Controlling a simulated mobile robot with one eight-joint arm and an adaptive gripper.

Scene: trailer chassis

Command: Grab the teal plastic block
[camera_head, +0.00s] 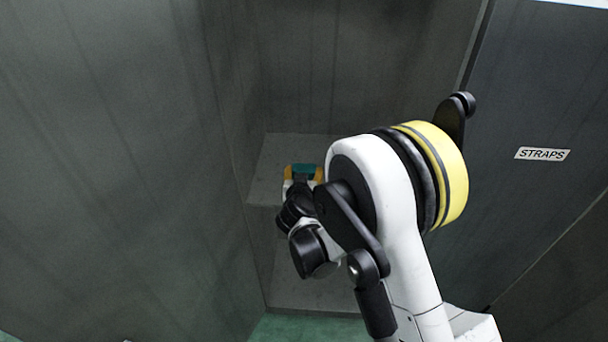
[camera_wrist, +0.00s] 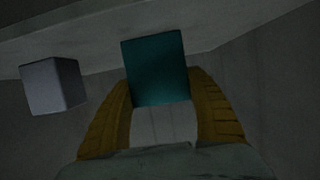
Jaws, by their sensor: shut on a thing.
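The teal plastic block (camera_wrist: 155,66) is between the two yellow-brown fingers of my gripper (camera_wrist: 160,100) in the wrist view. The fingers are shut on its near part, and its far part sticks out beyond them. In the head view the teal block (camera_head: 306,169) shows as a small patch between the yellow fingers of my gripper (camera_head: 304,174), in front of the grey shelf. My arm hides much of the area around it. Whether the block touches the shelf cannot be told.
A grey-white block (camera_wrist: 53,85) is to the left of my gripper in the wrist view. A grey shelf (camera_head: 268,182) is set in a recess between tall dark panels. The right panel bears a STRAPS label (camera_head: 542,154). Green floor (camera_head: 305,329) shows below.

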